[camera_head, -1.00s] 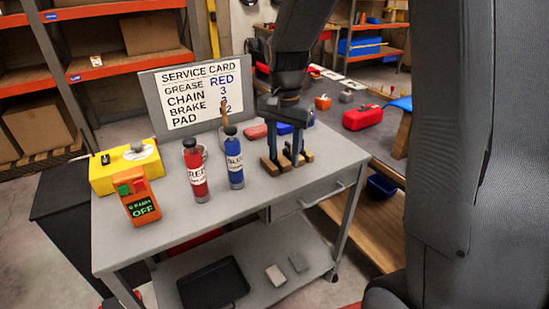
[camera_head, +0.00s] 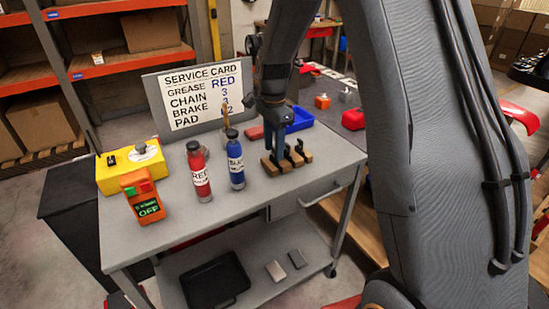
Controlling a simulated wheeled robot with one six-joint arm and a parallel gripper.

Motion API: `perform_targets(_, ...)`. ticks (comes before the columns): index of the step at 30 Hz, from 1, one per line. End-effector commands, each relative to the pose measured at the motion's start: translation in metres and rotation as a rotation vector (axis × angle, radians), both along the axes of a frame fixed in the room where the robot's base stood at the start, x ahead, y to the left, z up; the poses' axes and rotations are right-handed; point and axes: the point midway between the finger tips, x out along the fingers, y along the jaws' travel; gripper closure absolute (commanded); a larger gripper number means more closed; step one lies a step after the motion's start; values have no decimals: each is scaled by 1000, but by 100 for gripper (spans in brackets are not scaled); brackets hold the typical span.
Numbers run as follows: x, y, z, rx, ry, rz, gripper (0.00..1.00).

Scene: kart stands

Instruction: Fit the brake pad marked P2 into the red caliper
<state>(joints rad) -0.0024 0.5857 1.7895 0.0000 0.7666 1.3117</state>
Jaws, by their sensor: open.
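My gripper (camera_head: 266,151) is open over the grey cart, pointing down at the left end of a small group of brown blocks with dark pieces (camera_head: 291,158). Its fingertips are close to the blocks, and I cannot tell whether they touch. The dark pieces may be brake pads in a wooden holder; no P2 mark is readable. A flat red piece (camera_head: 255,133) lies behind the gripper. I cannot tell whether it is the caliper.
A red bottle (camera_head: 199,173) and a blue bottle (camera_head: 235,165) stand left of the gripper. A blue tray (camera_head: 299,119) lies behind it. An orange device reading OFF (camera_head: 143,198) and a yellow box (camera_head: 120,171) are at the left. The cart's front middle is clear.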

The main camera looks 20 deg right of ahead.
Motion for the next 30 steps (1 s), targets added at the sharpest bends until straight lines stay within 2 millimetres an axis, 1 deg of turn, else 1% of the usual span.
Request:
perform_targets(1, -1, 0, -5, 0, 3, 0, 58)
perform_targets(3, -1, 0, -10, 0, 1, 0, 58)
perform_targets(11, 0, 0, -12, 0, 0, 0, 58)
perform_targets(18, 0, 0, -12, 0, 0, 0, 98)
perform_targets(19, 0, 0, -12, 0, 0, 0, 100)
perform_targets(26, 0, 0, -11, 0, -1, 0, 100)
perform_targets(30, 1, 0, -1, 0, -3, 0, 100)
